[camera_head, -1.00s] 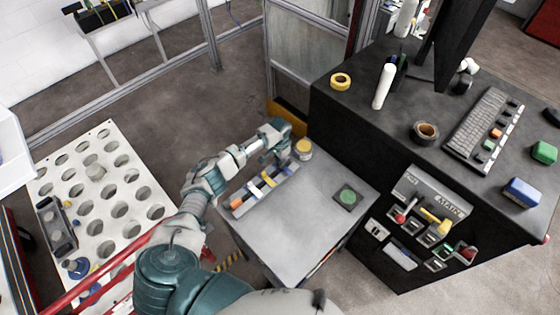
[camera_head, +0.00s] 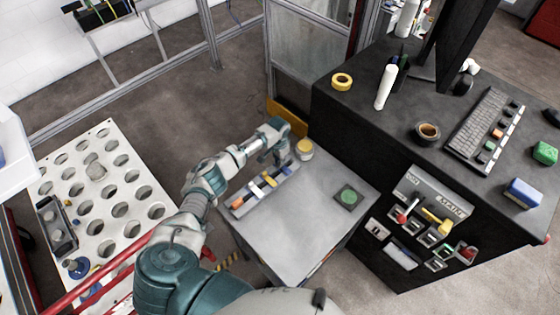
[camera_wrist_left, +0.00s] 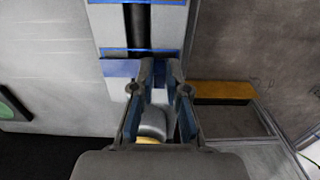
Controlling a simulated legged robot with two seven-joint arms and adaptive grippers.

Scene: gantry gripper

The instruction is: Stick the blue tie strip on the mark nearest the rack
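My left gripper (camera_head: 276,158) is over the far end of a long narrow fixture (camera_head: 240,212) on the small grey table. The fixture carries an orange piece, blue bands and a yellow band (camera_head: 270,180). In the left wrist view a pale board (camera_wrist_left: 110,30) has a black groove or bar along it and blue-outlined marks (camera_wrist_left: 140,52). A blue strip (camera_wrist_left: 120,68) lies across it, touching or just beside the left fingertip; its right part is hidden. The fingertips (camera_wrist_left: 161,72) show close together, and I cannot tell whether they grip the strip. My right gripper is not in view.
A yellow-topped jar (camera_head: 304,149) stands by the gripper. A green button pad (camera_head: 347,197) is on the table's right. A black desk (camera_head: 400,130) with a keyboard and tape rolls is at right. A white board with holes (camera_head: 100,190) is at left.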

